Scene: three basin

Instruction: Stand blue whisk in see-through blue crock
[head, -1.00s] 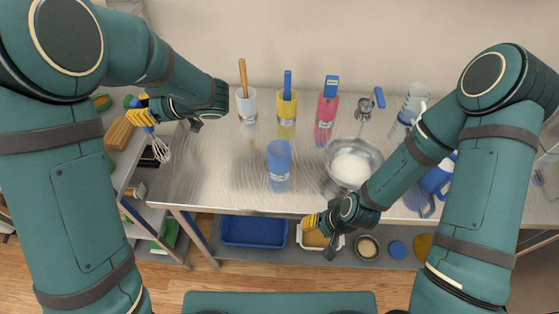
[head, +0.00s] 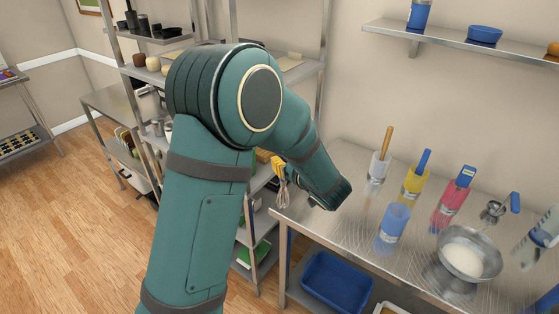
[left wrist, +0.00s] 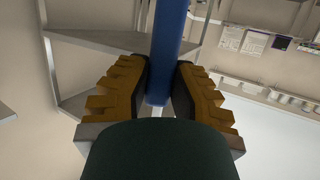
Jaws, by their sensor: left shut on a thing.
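The blue whisk is in my left gripper (head: 279,166), its wire end (head: 283,193) hanging down in the head view. In the left wrist view its blue handle (left wrist: 168,50) stands between the yellow-brown finger pads of my left gripper (left wrist: 158,95), which is shut on it. In the head view most of the handle is hidden. The see-through blue crock (head: 393,230) stands upright on the steel table, to the right of my left gripper and apart from it. My right gripper is out of view.
Behind the blue crock stand a clear crock (head: 377,170) with a wooden handle, a yellow crock (head: 412,186) and a pink crock (head: 446,210). A metal bowl (head: 445,266) of white stuff is at right. The table's left part (head: 325,225) is bare.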

